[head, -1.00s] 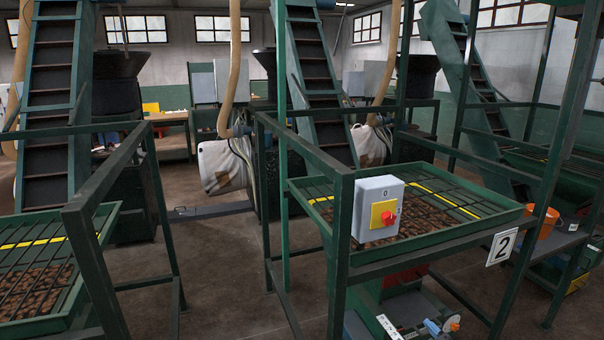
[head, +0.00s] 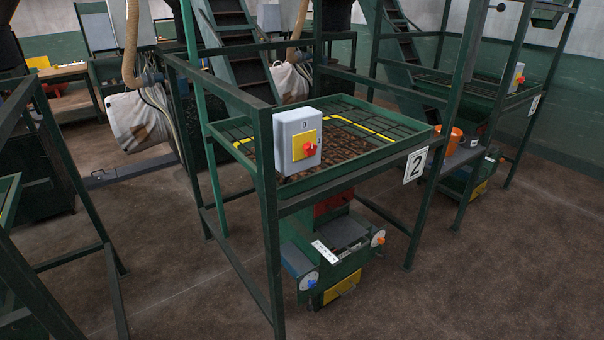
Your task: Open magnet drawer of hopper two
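Hopper two is a green framed stand with a grated tray (head: 400,147) holding brown material. A white plate with a "2" (head: 415,165) hangs at its front right corner. Under the tray is a green machine unit (head: 335,262) with a white label (head: 326,252), a blue knob (head: 311,283) at left and an orange knob (head: 378,238) at right. A yellow panel (head: 342,287) is low on its front. I cannot tell which part is the magnet drawer. Neither of my grippers shows in the head view.
A grey switch box (head: 297,138) with a red knob is on the front left post. An orange bucket (head: 448,141) stands on a shelf at right. Another hopper frame is at the left edge. The floor in front (head: 450,290) is clear.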

